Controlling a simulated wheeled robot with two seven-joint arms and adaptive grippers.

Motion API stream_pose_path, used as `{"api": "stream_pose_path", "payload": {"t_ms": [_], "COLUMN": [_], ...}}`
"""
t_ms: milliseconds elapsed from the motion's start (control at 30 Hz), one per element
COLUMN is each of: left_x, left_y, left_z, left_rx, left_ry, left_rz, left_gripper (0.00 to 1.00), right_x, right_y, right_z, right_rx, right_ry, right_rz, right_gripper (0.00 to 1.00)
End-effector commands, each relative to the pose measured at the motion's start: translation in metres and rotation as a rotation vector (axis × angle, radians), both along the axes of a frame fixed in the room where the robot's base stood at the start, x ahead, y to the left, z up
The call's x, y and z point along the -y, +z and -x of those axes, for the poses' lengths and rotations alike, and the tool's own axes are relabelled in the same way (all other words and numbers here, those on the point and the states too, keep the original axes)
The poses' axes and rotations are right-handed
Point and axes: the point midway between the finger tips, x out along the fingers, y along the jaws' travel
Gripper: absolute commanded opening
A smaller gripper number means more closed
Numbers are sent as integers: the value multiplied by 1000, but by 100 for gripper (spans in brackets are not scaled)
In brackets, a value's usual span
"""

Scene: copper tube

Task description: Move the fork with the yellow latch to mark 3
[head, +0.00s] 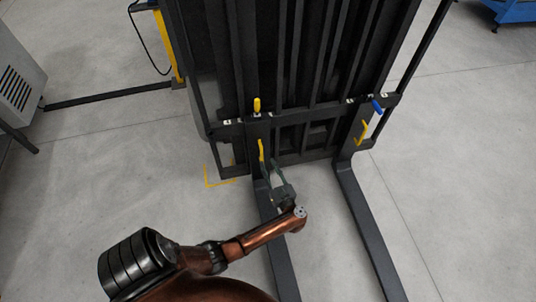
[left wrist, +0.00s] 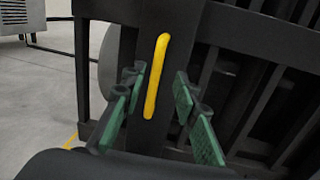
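The fork with the yellow latch (head: 284,265) hangs on the left part of the dark carriage bar. Its yellow latch (head: 257,104) stands upright on top of the bar. A yellow handle (head: 261,150) is on the front of this fork and also shows in the left wrist view (left wrist: 156,78). My left gripper (head: 272,170) is at this handle. Its green-padded fingers (left wrist: 158,125) are apart, with the handle showing between them and touching neither pad. White marks (head: 228,122) on the bar are too small to read. My right gripper is out of view.
A second fork (head: 368,225) with a blue latch (head: 377,106) and a yellow handle (head: 363,131) hangs on the right. The dark mast (head: 290,60) rises behind the bar. Grey floor (head: 330,250) lies clear between and around the forks.

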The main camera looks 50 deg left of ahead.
Motion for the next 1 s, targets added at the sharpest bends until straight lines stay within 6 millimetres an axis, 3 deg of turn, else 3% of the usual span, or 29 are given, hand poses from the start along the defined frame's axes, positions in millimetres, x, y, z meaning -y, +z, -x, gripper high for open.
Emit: {"api": "stream_pose_path", "payload": {"t_ms": [167, 600, 1000], "left_x": [-5, -65, -73], "left_y": [-4, -5, -3], "left_z": [-1, -18, -21], "left_rx": [56, 52, 53], "left_ry": [38, 36, 35], "left_rz": [47, 44, 47], "left_gripper": [28, 28, 28], "right_x": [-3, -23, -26], "right_y": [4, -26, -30], "right_z": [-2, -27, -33], "right_rx": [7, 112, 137], "right_ry": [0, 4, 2], "right_rz": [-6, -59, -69], "right_gripper": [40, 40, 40]}}
